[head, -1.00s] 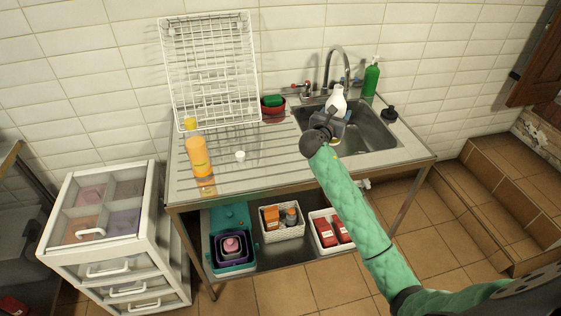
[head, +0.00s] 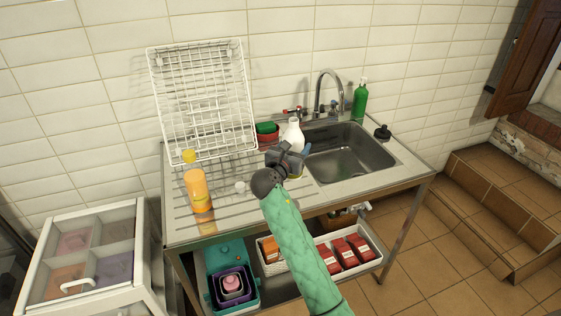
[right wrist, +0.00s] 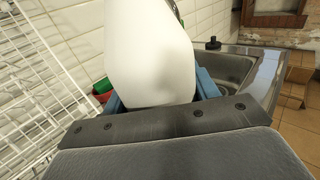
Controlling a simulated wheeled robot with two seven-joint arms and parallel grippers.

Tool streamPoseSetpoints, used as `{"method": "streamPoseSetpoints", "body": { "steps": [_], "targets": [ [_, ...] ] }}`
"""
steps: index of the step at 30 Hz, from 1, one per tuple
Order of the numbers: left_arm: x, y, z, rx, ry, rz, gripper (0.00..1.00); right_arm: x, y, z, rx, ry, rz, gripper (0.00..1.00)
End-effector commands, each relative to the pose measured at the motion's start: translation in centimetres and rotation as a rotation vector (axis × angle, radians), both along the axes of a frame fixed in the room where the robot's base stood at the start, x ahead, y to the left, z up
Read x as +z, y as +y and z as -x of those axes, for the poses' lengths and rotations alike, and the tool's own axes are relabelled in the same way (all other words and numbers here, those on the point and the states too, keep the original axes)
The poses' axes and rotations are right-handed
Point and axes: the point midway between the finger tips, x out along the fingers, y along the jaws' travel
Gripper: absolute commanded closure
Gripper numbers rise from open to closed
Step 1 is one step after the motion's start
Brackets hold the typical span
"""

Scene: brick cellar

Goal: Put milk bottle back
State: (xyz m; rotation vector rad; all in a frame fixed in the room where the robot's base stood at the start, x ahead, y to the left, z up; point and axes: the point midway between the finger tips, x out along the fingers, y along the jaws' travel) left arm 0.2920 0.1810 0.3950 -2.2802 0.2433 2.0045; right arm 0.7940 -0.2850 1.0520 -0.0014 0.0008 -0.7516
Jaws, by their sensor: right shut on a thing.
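The white milk bottle (head: 293,134) is upright above the left edge of the sink (head: 348,152) in the head view. My right gripper (head: 290,158) is shut on it, and the wrist hides its lower part. In the right wrist view the bottle (right wrist: 150,55) fills the upper middle, between the blue fingers of my right gripper (right wrist: 160,95). Whether its base touches the counter cannot be told. My left gripper is not in view.
A red bowl with a green sponge (head: 267,130) is behind. A green soap bottle (head: 360,100) stands at the back right. Drainboard between is clear.

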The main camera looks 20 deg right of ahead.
Motion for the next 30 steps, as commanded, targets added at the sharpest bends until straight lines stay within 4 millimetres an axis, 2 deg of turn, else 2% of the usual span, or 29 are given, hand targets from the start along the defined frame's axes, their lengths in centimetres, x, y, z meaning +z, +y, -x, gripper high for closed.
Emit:
{"method": "streamPoseSetpoints", "body": {
  "steps": [3, 9, 14, 22, 30],
  "targets": [
    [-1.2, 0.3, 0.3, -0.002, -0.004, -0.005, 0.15, -1.1, 1.8, -1.3, 0.001, 0.002, 0.001, 0.72],
    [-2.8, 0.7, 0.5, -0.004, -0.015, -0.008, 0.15, -2.6, 3.6, -2.5, 0.001, 0.001, -0.001, 0.72],
    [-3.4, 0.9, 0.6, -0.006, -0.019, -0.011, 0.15, -3.3, 3.9, -2.7, 0.000, 0.001, 0.001, 0.72],
    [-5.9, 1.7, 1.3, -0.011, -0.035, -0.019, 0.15, -6.5, 3.9, -2.6, 0.000, 0.002, 0.001, 0.72],
    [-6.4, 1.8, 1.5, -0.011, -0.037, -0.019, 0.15, -6.9, 3.8, -2.6, 0.000, 0.000, 0.000, 0.72]
  ]
}}
